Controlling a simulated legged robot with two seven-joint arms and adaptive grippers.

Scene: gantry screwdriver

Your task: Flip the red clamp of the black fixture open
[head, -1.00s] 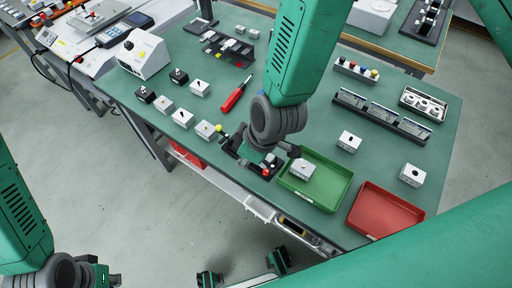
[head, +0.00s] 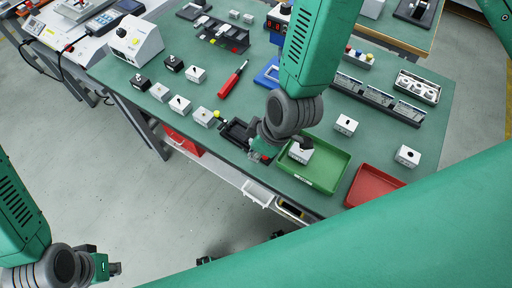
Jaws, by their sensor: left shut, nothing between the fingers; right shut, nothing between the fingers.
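The black fixture (head: 238,132) lies near the front edge of the green bench, left of the green tray. A little red of its clamp (head: 266,158) shows at its right end; most of it is hidden behind my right wrist and gripper, so its angle cannot be read. My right gripper (head: 258,152) is low over that end of the fixture, shut and empty, with its fingers partly hidden. I cannot tell whether it touches the clamp. My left gripper (head: 115,268) is shut and empty at the lower left, away from the bench over the floor.
A green tray (head: 325,174) holding a white box (head: 299,153) is close to the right gripper. A red tray (head: 372,184) is further right. Several small boxes and a red screwdriver (head: 232,80) lie left and behind. A blue stand (head: 267,74) is partly behind my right arm.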

